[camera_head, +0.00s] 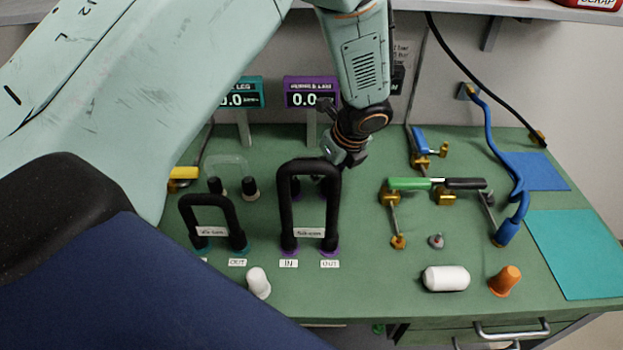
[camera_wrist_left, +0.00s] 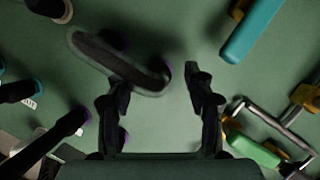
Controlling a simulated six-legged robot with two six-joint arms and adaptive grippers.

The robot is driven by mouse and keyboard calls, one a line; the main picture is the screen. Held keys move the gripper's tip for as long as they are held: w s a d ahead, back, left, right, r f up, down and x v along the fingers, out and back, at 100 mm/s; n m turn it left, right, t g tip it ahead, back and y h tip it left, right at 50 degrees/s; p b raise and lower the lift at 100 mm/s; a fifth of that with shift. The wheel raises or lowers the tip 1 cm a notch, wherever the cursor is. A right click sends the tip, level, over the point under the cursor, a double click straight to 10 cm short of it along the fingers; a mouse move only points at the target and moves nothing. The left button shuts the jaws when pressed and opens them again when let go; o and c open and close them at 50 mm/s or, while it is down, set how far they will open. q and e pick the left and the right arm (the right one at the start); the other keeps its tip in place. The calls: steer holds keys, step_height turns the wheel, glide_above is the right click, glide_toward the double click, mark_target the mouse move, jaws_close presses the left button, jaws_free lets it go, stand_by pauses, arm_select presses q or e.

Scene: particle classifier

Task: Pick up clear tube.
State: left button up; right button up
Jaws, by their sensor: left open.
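A clear U-shaped tube (camera_head: 228,160) with dark ends stands at the back left of the green bench in the head view. In the left wrist view a see-through rounded tube (camera_wrist_left: 82,42) with purple at its ends lies below my left gripper (camera_wrist_left: 156,82). Its right end shows between the two open fingertips, and I see no grip on it. My right gripper is not in view.
A tall black arch (camera_head: 307,168) and a smaller black arch (camera_head: 207,205) stand in front. Green-handled brass fittings (camera_head: 408,184) and a blue hose (camera_head: 487,130) are right. A white cylinder (camera_head: 446,278), orange plug (camera_head: 505,281) and white plug (camera_head: 258,283) are near the front edge.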

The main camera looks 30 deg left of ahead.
arm_select(q)
steer(key=x, duration=0.2)
steer(key=shift+a+f+b, duration=0.15)
steer(key=shift+f+b, duration=0.15)
steer(key=shift+f, duration=0.1)
steer(key=shift+w+a+f, duration=0.1)
steer(key=shift+a+f, duration=0.2)
steer(key=shift+f, duration=0.05)
steer(key=shift+d+r, duration=0.1)
steer(key=shift+d, duration=0.05)
steer(key=shift+c, duration=0.6)
steer(key=c, duration=0.6)
jaws_close()
